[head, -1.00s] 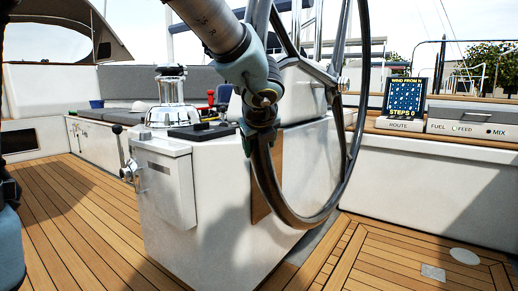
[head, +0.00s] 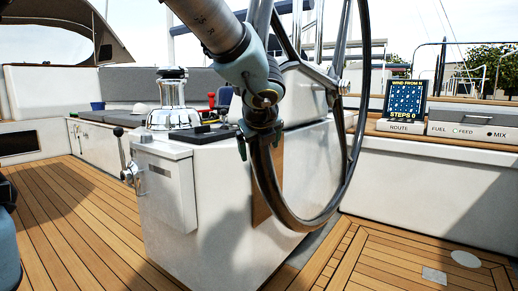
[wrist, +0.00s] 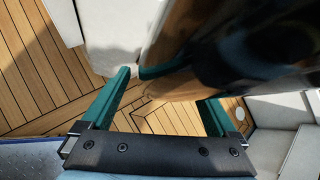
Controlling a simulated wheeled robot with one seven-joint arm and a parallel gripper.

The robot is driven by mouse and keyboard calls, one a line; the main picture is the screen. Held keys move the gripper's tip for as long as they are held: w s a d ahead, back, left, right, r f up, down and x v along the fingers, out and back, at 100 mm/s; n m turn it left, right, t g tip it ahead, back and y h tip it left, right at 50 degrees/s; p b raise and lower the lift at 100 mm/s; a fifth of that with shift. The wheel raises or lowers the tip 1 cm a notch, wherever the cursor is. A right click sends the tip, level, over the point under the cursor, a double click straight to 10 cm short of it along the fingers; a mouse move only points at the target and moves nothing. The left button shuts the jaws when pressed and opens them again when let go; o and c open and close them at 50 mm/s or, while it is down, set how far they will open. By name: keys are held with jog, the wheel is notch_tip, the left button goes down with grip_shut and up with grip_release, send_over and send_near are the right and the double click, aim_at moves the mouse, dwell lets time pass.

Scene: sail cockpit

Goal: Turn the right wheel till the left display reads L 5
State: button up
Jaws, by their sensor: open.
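One large steering wheel (head: 287,215) with a dark rim stands upright at the centre of the head view, in front of the white console. My gripper (head: 260,147) is at the near left side of its rim, reaching down from above. The fingers are open, one either side of the rim in the head view. In the wrist view my gripper (wrist: 165,88) shows green fingers apart, with the glossy dark rim (wrist: 195,50) large and close beyond them. I cannot tell whether they touch it. No display reading "L" can be made out.
A screen (head: 405,99) at the right reads "WIND FROM N" and "STEPS 0". A grey box (head: 470,119) sits beside it. A chrome winch (head: 173,100) and a box with a handle (head: 163,180) are on the left. The teak deck (head: 85,220) is clear.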

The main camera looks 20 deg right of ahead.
jog(key=p+v, duration=0.3)
jog(key=v, duration=0.6)
jog(key=shift+s+a+r, duration=0.2)
jog(key=shift+s, duration=0.05)
